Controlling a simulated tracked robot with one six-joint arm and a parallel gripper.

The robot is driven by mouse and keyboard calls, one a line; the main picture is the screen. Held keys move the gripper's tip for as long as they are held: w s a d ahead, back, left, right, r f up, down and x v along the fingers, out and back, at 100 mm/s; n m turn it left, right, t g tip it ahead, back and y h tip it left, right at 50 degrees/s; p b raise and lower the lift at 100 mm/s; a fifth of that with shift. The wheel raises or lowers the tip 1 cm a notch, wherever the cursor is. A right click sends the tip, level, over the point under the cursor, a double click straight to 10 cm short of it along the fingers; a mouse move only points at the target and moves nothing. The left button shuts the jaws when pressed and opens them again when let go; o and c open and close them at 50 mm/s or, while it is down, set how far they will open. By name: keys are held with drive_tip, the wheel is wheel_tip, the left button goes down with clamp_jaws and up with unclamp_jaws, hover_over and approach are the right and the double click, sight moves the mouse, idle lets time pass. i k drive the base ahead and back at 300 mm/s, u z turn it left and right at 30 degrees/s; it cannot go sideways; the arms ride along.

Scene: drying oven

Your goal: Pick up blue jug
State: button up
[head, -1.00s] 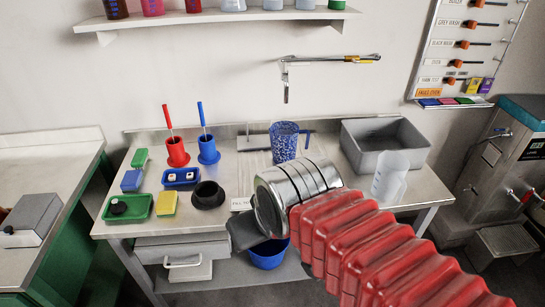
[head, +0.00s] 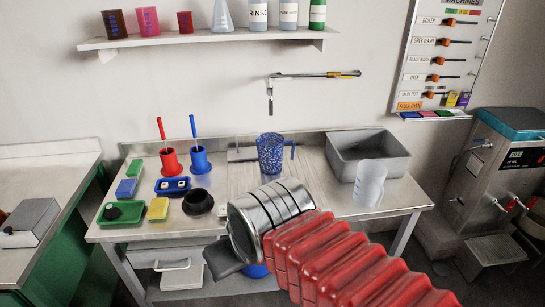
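A blue speckled jug (head: 270,154) stands upright at the back middle of the metal table, with its handle on the right. My gripper (head: 222,258) shows only as a dark part at the end of my red-sleeved arm, low in front of the table. It is apart from the jug, nearer to me and to its lower left. My arm hides most of the gripper, so its fingers and anything between them cannot be made out.
A grey basin (head: 340,165) and a clear jug (head: 369,186) stand right of the blue jug. Red (head: 168,160) and blue (head: 200,162) holders stand left, with a black cup (head: 198,203) and trays. A wall tap (head: 270,100) hangs above. A shelf (head: 200,40) holds containers.

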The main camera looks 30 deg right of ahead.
sight(277, 154)
drive_tip(key=z, duration=0.15)
drive_tip(key=i, duration=0.95)
drive_tip(key=u, duration=0.3)
